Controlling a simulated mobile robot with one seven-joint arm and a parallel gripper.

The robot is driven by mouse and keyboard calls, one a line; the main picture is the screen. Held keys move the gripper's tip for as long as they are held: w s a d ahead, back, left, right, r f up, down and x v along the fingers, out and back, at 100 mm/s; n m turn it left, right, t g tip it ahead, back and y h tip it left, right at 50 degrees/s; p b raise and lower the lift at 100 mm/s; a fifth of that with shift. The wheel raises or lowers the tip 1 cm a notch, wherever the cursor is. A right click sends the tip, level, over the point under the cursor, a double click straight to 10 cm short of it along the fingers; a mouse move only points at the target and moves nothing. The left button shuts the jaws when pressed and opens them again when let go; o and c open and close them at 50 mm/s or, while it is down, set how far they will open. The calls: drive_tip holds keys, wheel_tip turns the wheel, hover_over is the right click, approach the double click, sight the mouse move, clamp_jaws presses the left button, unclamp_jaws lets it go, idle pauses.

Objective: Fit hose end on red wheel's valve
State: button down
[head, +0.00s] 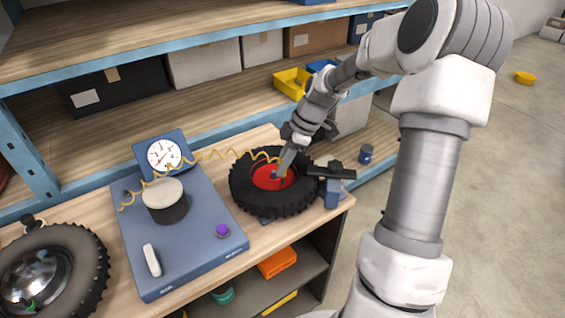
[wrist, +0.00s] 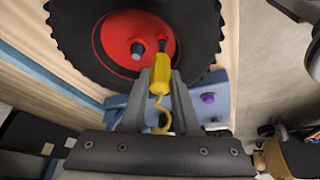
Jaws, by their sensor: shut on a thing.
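The red wheel (head: 262,183) with its black tyre lies on the right part of the bench; its red hub (wrist: 112,42) also fills the top of the wrist view. A grey-blue stub (wrist: 137,50) stands at the hub's centre, and a dark valve (wrist: 167,44) stands just right of it. My gripper (head: 281,168) is over the hub, shut on the yellow hose end (wrist: 160,78). In the wrist view the hose end's tip points at the valve and overlaps it; I cannot tell whether they touch. The coiled yellow hose (head: 212,155) runs left from my gripper.
A blue unit with a gauge (head: 163,156) and a black-and-white cylinder (head: 166,200) stands left of the wheel. A blue-and-black clamp (head: 332,183) is close on the wheel's right. Another wheel (head: 75,245) lies at far left. Shelves with boxes rise behind.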

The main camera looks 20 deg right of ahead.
drive_tip(key=shift+f+b, duration=1.15)
drive_tip(key=shift+f, duration=0.3)
idle(1.3)
unclamp_jaws()
idle(0.7)
drive_tip(key=shift+r, duration=0.25)
idle(0.3)
drive_tip(key=shift+r+p, duration=1)
drive_tip(key=shift+r, duration=0.15)
drive_tip(key=shift+r, duration=0.2)
drive_tip(key=shift+r+p, duration=2.5)
drive_tip(key=shift+r, duration=1)
